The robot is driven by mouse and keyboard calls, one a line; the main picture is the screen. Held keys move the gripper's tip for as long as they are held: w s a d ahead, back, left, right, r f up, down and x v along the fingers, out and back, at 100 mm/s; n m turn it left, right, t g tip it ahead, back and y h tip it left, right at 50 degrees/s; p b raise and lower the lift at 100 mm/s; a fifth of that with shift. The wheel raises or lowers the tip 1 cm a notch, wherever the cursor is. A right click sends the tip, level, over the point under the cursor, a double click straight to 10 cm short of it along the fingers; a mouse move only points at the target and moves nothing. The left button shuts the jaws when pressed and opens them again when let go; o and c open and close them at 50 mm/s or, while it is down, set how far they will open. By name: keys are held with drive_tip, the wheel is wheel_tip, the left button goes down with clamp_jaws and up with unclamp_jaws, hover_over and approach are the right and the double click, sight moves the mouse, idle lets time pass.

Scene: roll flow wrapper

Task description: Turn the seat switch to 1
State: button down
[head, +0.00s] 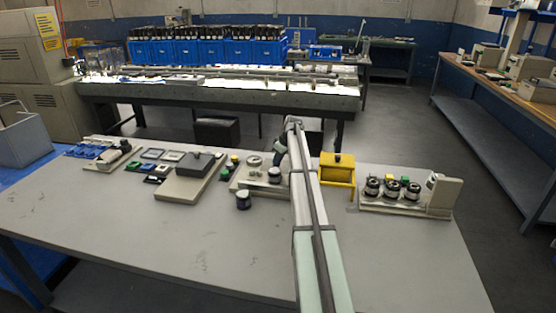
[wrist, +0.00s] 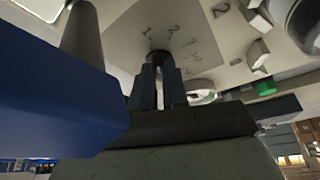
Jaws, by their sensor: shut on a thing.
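The seat switch appears to be the dark round knob (wrist: 158,56) on a pale plate (wrist: 120,42) in the wrist view. Marks that look like 1, 2 and 3 are printed around it. My gripper (wrist: 158,72) is shut on this knob, with a dark finger on each side. The fingers hide most of the knob, so I cannot tell which mark it points to. In the head view the plate (head: 243,181) lies on the table at the centre, left of my arm, and my gripper (head: 275,168) reaches down onto it.
A black-topped knob (head: 243,200) stands in front of the plate. A grey box on a beige base (head: 190,180) is to the left. A yellow stand (head: 338,175) and a board with several round posts (head: 393,190) are to the right. The table's front is clear.

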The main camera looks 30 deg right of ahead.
drive_tip(key=shift+n, duration=0.6)
drive_tip(key=c, duration=1.1)
unclamp_jaws()
drive_tip(key=shift+c, duration=0.2)
drive_tip(key=shift+r, duration=0.1)
drive_tip(key=v, duration=1.3)
drive_tip(key=shift+d+r, duration=0.3)
drive_tip(key=shift+r, duration=0.05)
drive_tip(key=shift+w, duration=0.15)
